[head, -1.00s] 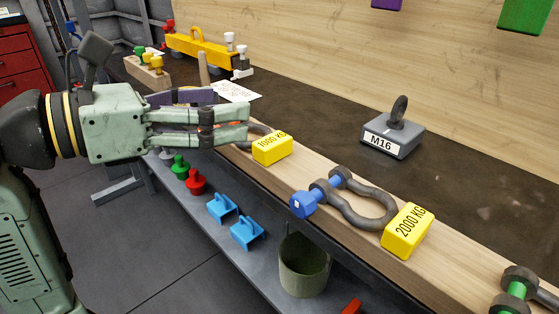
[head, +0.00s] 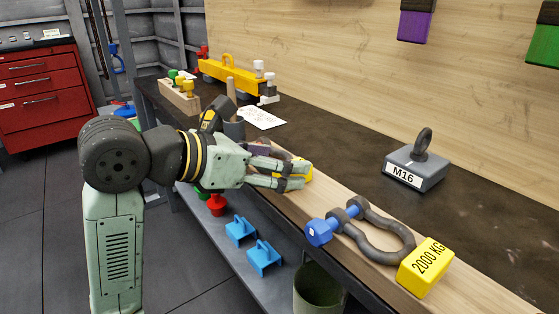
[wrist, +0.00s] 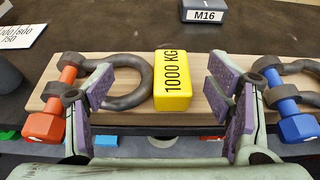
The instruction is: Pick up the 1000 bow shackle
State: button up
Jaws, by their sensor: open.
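The 1000 bow shackle is a dark grey bow (wrist: 127,82) with an orange-red pin (wrist: 66,80), lying on a wooden board beside a yellow 1000 KG block (wrist: 173,80). My gripper (wrist: 162,88) is open in the wrist view. Its left finger overlaps the shackle's bow near the pin end, and its right finger is to the right of the yellow block. I cannot tell whether either finger touches anything. In the head view my gripper (head: 298,174) largely hides the shackle and part of the yellow block (head: 306,170).
On the same board, a larger shackle with a blue pin (head: 334,222) lies beside a yellow 2000 KG block (head: 426,266). A grey M16 block (head: 416,172) with an eye stands behind on the dark bench. A yellow beam (head: 230,76) is at the far end. Blue brackets (head: 241,230) sit on the lower shelf.

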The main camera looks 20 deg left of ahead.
jog(key=shift+w+d+f, duration=0.3)
jog(key=shift+w+d, duration=0.1)
jog(key=shift+w, duration=0.1)
jog(key=shift+c, duration=0.4)
grip_shut()
dwell(0.4)
